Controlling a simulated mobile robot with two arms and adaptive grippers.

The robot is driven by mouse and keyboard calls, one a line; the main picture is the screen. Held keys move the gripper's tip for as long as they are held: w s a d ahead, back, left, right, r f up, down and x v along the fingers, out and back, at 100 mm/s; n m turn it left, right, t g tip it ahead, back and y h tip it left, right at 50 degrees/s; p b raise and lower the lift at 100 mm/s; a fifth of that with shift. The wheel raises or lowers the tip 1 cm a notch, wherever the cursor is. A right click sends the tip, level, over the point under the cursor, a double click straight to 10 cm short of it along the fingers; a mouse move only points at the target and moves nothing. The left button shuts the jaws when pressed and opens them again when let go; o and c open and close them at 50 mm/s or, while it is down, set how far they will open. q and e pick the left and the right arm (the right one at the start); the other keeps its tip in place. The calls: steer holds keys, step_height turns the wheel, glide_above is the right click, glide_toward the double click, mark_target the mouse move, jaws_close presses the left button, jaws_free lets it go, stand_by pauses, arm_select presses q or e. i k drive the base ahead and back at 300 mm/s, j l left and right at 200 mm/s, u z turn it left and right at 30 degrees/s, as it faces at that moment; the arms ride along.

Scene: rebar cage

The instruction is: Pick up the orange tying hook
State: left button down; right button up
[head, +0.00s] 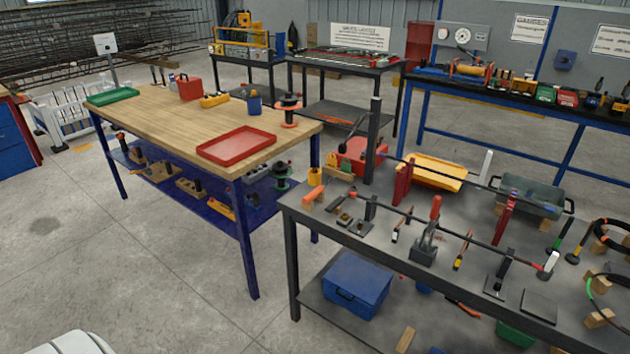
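I cannot single out the orange tying hook for certain at this size. Several small tools with orange or red parts lie on the grey workbench (390,262). One slim tool with an orange-red part (402,223) lies near the middle of that bench. Another slim tool with orange and yellow parts (463,249) lies to its right. An orange piece (313,195) sits at the bench's left corner. Neither of my grippers shows in the head view.
A wooden-topped table (180,122) with a red tray (236,146) and a green tray (113,96) stands to the left. A long rod on red stands (403,182) spans the grey bench. A blue box (350,283) sits on its lower shelf.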

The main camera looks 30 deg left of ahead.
mark_target(320, 190)
steer(key=i+j, duration=0.15)
steer(key=i, duration=0.25)
steer(key=i+j, duration=0.2)
steer(key=i, duration=0.2)
steer(key=i+u, duration=0.15)
steer(key=u, duration=0.25)
steer(key=i+u, duration=0.2)
steer(key=u, duration=0.2)
steer(key=i+u, duration=0.2)
steer(key=u, duration=0.2)
